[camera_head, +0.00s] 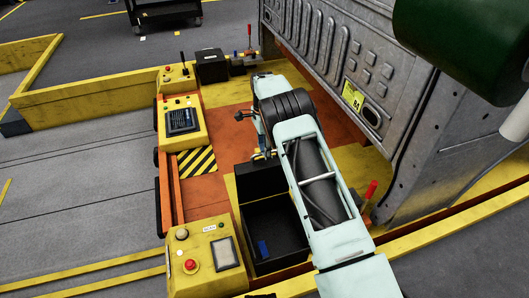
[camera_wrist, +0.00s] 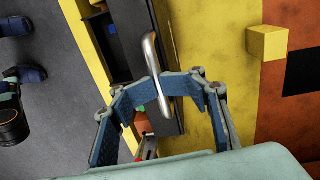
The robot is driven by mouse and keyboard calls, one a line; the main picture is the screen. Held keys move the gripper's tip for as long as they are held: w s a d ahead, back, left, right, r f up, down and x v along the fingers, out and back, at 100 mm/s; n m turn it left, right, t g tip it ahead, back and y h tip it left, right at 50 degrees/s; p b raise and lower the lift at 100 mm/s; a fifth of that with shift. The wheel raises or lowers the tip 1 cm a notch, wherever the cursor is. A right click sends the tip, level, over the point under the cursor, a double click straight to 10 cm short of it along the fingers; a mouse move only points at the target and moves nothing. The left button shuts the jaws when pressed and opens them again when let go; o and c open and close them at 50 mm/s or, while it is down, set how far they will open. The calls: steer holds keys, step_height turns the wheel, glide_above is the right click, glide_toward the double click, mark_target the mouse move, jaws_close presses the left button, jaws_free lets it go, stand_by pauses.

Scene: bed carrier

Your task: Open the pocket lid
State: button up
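The black pocket (camera_head: 275,228) sits in the yellow and orange deck in the head view, its inside visible with a small blue item in it. Its dark lid (camera_head: 260,178) seems to stand raised at the far end. In the wrist view the dark lid (camera_wrist: 170,122) carries a silver bar handle (camera_wrist: 151,52). My gripper (camera_wrist: 158,85) has its blue-padded fingertips closed in from both sides on this handle. In the head view my gripper (camera_head: 264,154) is at the lid, partly hidden by my arm. The lid's exact angle is hard to tell.
A yellow control box with a red button (camera_head: 192,265) stands left of the pocket, and a console with a screen (camera_head: 182,120) farther back. A large grey metal panel (camera_head: 345,60) rises on the right. A yellow block (camera_wrist: 267,43) stands at the right in the wrist view.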

step_height(320, 180, up, 12)
steer(key=w, duration=0.1)
steer(key=shift+a, duration=0.15)
steer(key=shift+f, duration=0.1)
